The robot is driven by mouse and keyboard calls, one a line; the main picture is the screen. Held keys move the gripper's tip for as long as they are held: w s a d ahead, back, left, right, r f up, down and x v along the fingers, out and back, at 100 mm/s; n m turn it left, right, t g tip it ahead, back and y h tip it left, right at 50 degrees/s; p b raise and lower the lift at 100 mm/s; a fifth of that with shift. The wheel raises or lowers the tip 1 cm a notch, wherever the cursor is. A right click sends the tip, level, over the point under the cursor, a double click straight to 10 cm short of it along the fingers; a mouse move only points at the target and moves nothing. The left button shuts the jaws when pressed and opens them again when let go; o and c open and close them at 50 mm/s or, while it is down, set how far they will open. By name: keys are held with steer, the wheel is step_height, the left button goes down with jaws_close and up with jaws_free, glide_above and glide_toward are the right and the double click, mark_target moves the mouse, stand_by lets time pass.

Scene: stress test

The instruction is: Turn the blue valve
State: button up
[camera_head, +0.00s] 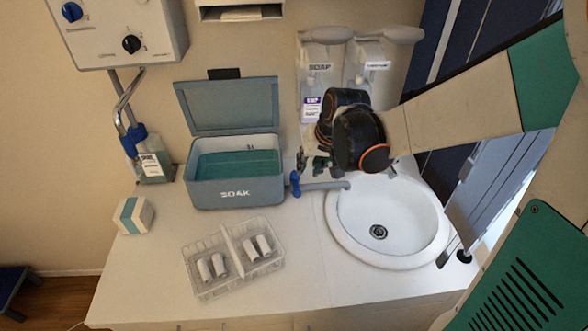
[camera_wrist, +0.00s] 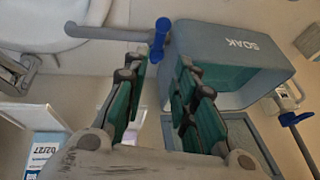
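A blue valve (camera_head: 295,184) sits at the left end of the grey sink spout (camera_head: 325,186), by the soak box's right side. In the wrist view the blue valve (camera_wrist: 160,38) is a short upright handle just beyond my fingertips, roughly in line with the gap between them. My gripper (camera_wrist: 160,68) is open with green-padded fingers and nothing between them. In the head view my gripper (camera_head: 311,164) is partly hidden behind my dark wrist, close behind the valve. Other blue parts are a handle (camera_head: 133,140) on the wall pipe and a knob (camera_head: 71,11) on the wall unit.
The open grey SOAK box (camera_head: 235,191) stands left of the valve. The white sink (camera_head: 340,230) is to the right, with soap dispensers (camera_head: 320,65) on the wall behind. A wire rack (camera_head: 205,292) with white rolls and a small box (camera_head: 133,215) are on the counter.

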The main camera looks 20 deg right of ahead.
mark_target(296, 184)
steer(key=b+x, duration=0.4)
steer(key=x, duration=0.9)
steer(key=shift+w+f, duration=0.2)
steer(key=shift+f, duration=0.1)
jaws_close()
